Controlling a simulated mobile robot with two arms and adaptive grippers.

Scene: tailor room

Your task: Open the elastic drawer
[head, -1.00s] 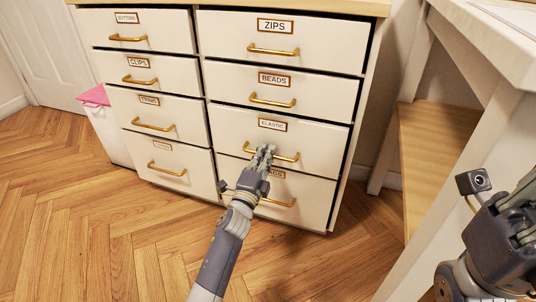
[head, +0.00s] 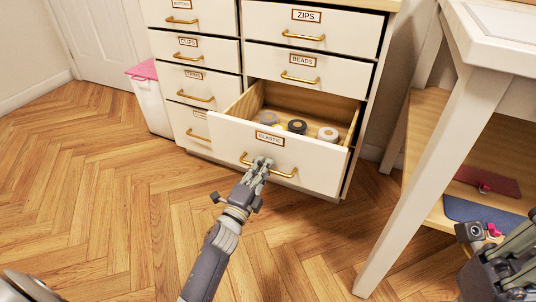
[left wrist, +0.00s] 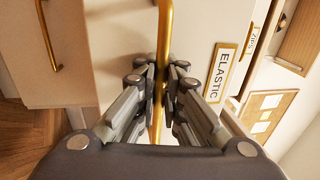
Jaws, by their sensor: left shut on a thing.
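The elastic drawer (head: 320,158) is pulled well out of the white cabinet. Its label (head: 270,138) reads ELASTIC, and the label also shows in the left wrist view (left wrist: 222,72). Several rolls, such as a black one (head: 297,127) and a white one (head: 328,134), lie inside. My left gripper (head: 261,166) is shut on the drawer's brass handle (head: 284,173). In the left wrist view the handle (left wrist: 164,30) runs between the fingers. My right gripper (head: 510,265) is partly in view at the lower right, and its fingertips are cut off.
The beads drawer (head: 335,75) above and the other cabinet drawers are shut. A pink-lidded white bin (head: 150,105) stands left of the cabinet. A white table leg (head: 425,180) and a wooden shelf (head: 425,140) are on the right. The wood floor (head: 90,190) is clear.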

